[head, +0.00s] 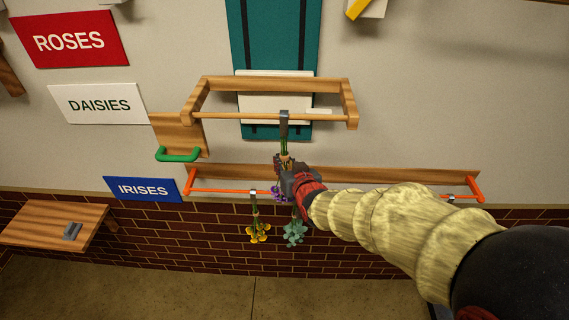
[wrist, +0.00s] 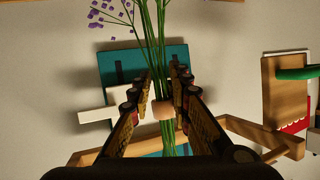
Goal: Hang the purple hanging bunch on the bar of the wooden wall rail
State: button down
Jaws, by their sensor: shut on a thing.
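The wooden wall rail (head: 270,84) is on the wall in the upper middle of the head view, with its thin wooden bar (head: 235,116) along the front. My gripper (head: 286,162) is just below the bar, shut on the stems of the purple hanging bunch (head: 277,192). The bunch hangs heads down, mostly hidden behind my gripper. Its grey hook (head: 284,118) overlaps the bar in the picture; I cannot tell whether it sits over the bar or in front of it. In the wrist view, the green stems with a tan tie (wrist: 163,111) run between my fingers (wrist: 158,95).
Below is an orange rail (head: 225,191) with a yellow bunch (head: 257,232) and a grey-green bunch (head: 295,233) hanging from it, close under my gripper. A green hook (head: 178,155) on a wooden plate is at left. A wooden shelf (head: 50,222) is further left.

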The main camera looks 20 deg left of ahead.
dwell(0.4)
jog(key=c, duration=1.6)
grip_release()
jog(key=shift+f, duration=0.1)
jog(key=shift+o, duration=0.2)
jog(key=shift+s, duration=0.1)
